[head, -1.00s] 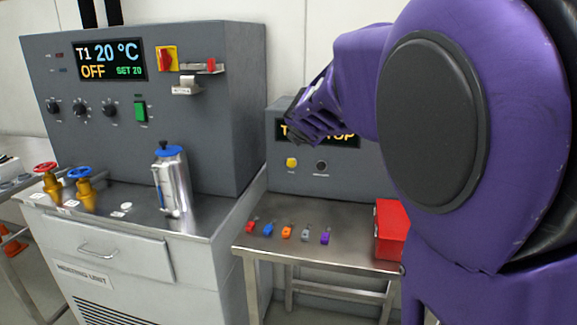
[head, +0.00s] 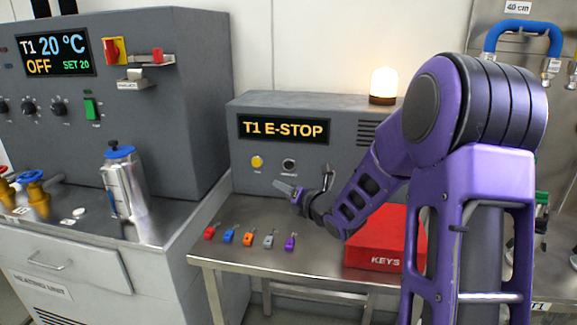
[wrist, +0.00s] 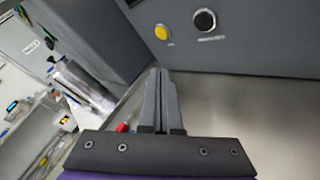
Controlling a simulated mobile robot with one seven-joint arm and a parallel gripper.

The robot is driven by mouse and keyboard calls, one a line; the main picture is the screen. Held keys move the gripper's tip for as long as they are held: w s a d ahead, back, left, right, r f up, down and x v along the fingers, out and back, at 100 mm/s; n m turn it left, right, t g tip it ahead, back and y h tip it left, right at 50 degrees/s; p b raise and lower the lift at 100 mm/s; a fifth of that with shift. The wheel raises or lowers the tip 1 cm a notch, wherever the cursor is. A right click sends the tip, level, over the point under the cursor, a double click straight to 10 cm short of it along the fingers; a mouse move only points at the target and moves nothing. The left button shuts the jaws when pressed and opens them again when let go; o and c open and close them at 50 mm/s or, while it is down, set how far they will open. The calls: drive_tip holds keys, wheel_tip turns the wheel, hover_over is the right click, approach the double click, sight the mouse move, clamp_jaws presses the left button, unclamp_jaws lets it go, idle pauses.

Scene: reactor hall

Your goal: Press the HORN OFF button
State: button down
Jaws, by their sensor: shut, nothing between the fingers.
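A grey alarm panel (head: 310,105) reads "T1 E-STOP" on its display (head: 283,129). A round yellow button (head: 257,161) sits below the display on the left, with a small label too blurred to read. It also shows in the wrist view (wrist: 161,32). A black round control (head: 289,165) is to its right, also at the top of the wrist view (wrist: 205,21). My gripper (head: 277,185) is in front of the panel, lower than the yellow button and to its right in the head view. Its fingers (wrist: 159,73) are shut, empty and apart from the button.
Several coloured key tags (head: 249,239) lie on the steel table (head: 225,255), below my gripper. A red KEYS box (head: 372,255) stands on the right. A lit beacon (head: 383,85) is on the panel. The heating unit (head: 190,100) with a metal flask (head: 125,190) is at left.

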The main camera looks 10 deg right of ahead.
sight(289, 165)
drive_tip(key=shift+d+r, duration=0.1)
idle(0.3)
drive_tip(key=shift+w+d+p, duration=0.5)
drive_tip(key=shift+w+d, duration=0.05)
drive_tip(key=shift+w, duration=0.8)
drive_tip(key=shift+w+d+p, duration=0.45)
drive_tip(key=shift+w+d, duration=0.15)
drive_tip(key=shift+w, duration=0.75)
drive_tip(key=shift+w+d+p, duration=0.5)
drive_tip(key=shift+w+d, duration=0.05)
drive_tip(key=shift+w, duration=0.8)
drive_tip(key=shift+w+d+b, duration=0.1)
drive_tip(key=shift+w+b, duration=0.2)
drive_tip(key=shift+b, duration=0.25)
